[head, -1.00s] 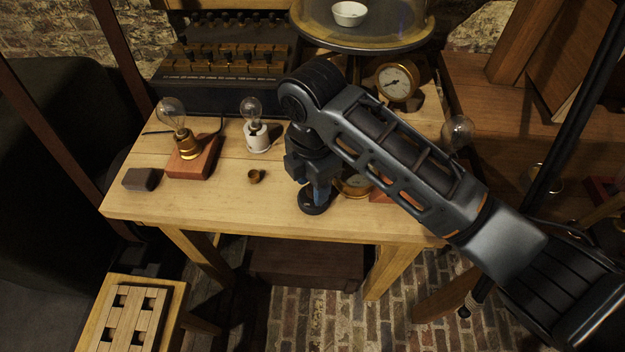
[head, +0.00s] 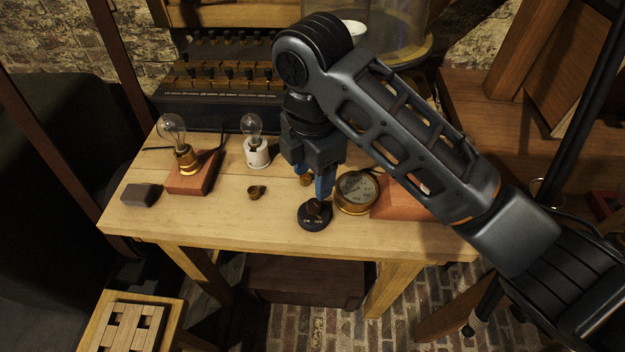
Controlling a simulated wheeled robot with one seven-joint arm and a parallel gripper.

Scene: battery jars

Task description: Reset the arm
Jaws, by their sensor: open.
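My gripper (head: 313,182) hangs pointing down above the wooden table (head: 225,222), with its blue fingers apart and nothing seen between them. A black round switch base with a dark knob (head: 315,214) sits on the table just below the fingertips. The fingertips look clear of the knob, though one overlaps its top edge in the picture. My raised arm crosses the right half of the view and hides part of the table behind it.
A brass gauge (head: 356,192) and a reddish block (head: 394,206) lie right of the switch. Left are a bulb on a red block (head: 190,178), a bulb in a white holder (head: 257,152), a grey block (head: 140,195) and a small brass cup (head: 256,192). A resistance box (head: 215,112) stands behind.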

